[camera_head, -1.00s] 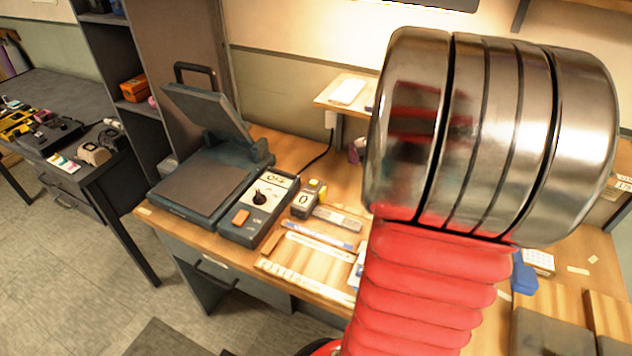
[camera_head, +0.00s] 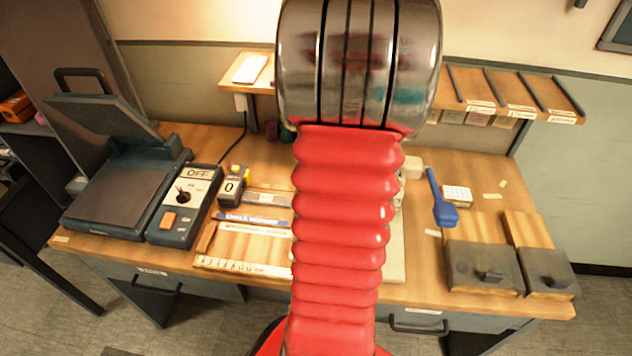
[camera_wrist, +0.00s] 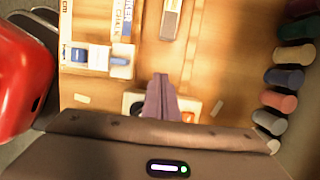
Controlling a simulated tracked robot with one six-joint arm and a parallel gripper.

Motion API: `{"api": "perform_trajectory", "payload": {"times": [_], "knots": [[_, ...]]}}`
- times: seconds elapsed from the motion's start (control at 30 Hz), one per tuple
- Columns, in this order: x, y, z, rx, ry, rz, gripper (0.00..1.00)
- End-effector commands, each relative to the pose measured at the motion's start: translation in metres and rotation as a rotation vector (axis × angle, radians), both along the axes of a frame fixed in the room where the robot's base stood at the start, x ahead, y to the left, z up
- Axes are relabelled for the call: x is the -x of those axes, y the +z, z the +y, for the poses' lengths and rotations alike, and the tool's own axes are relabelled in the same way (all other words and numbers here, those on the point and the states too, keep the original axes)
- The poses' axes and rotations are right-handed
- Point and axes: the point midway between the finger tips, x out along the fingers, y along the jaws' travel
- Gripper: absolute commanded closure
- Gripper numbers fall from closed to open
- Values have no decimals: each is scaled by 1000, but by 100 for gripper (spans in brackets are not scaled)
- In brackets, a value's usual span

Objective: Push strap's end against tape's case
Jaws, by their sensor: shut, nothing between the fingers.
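The tape's case (camera_head: 233,184) is a small yellow and black block with a "0" on its face, left of the middle of the bench. A flat grey strip (camera_head: 268,199), likely the strap, lies to its right; whether they touch is too small to tell. What looks like the same strip shows at the top of the wrist view (camera_wrist: 171,18). My gripper (camera_wrist: 161,82) is shut and empty, its fingers pointing up the picture over the bench, below and apart from the strip. In the head view my red and metal arm hides the gripper and the bench behind it.
A press (camera_head: 110,190) and a control box marked OFF (camera_head: 183,205) stand at the left. A blue tool (camera_head: 441,203) and lidded boxes (camera_head: 485,268) are at the right. In the wrist view, several coloured cylinders (camera_wrist: 283,77) line the right side and a blue-and-white fixture (camera_wrist: 97,58) lies left.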

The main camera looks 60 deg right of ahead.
Motion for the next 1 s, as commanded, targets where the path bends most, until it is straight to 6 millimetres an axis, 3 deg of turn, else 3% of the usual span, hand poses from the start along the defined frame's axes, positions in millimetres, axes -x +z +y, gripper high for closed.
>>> {"api": "perform_trajectory", "payload": {"times": [0.53,0.73,1.0], "knots": [[-18,-81,9,-3,2,2,100],[-43,-78,19,0,4,0,100],[-55,-78,24,0,2,0,100]]}}
